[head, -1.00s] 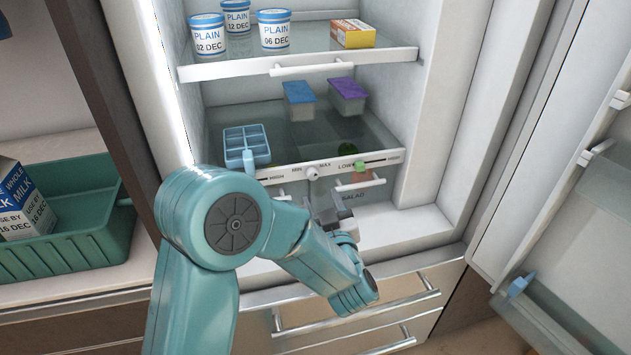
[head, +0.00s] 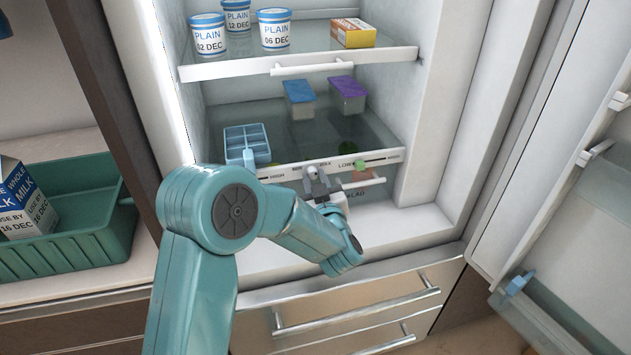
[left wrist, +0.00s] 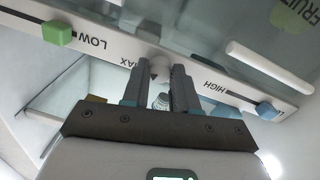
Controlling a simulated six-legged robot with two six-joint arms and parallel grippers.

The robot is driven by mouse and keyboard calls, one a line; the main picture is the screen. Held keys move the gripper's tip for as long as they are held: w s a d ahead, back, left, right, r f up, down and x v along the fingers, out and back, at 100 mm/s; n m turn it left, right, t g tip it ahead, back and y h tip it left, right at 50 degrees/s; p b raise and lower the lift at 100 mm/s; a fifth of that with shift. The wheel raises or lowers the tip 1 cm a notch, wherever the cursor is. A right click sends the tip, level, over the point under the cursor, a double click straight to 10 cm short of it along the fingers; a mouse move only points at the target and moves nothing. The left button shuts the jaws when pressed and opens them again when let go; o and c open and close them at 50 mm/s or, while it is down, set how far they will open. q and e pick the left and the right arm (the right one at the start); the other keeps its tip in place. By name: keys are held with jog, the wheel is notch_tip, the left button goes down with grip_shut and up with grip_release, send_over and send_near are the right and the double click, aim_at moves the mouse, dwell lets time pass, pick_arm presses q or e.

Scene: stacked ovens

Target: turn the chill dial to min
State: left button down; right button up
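The chill dial (left wrist: 160,68) is a small white knob with a dark mark, on the white shelf front between MIN and MAX. In the left wrist view it sits between the tips of my left gripper (left wrist: 160,80), whose fingers stand apart with the knob nearly filling the gap. I cannot tell whether they touch it. My right gripper is not in view.
A green slider (head: 360,165) is right of the dial and a blue slider (head: 248,158) left of it. A drawer handle (head: 364,183) lies just below. The fridge door (head: 575,220) stands open at right.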

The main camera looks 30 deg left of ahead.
pick_arm(q)
jog(key=shift+f+n+b, duration=0.2)
jog(key=shift+n+b, duration=0.2)
jog(key=shift+b, duration=0.45)
jog(key=n+b, duration=1.3)
jog(key=b, duration=0.5)
jog(key=shift+w+d+f+y, duration=0.1)
jog(key=shift+y, duration=0.2)
jog(key=n+b, duration=0.2)
jog(key=shift+n+b, duration=0.3)
jog(key=shift+r+n+b, duration=0.3)
jog(key=shift+n+b, duration=0.6)
jog(key=shift+n, duration=0.1)
jog(key=c, duration=0.9)
grip_release()
jog(key=shift+o, duration=0.2)
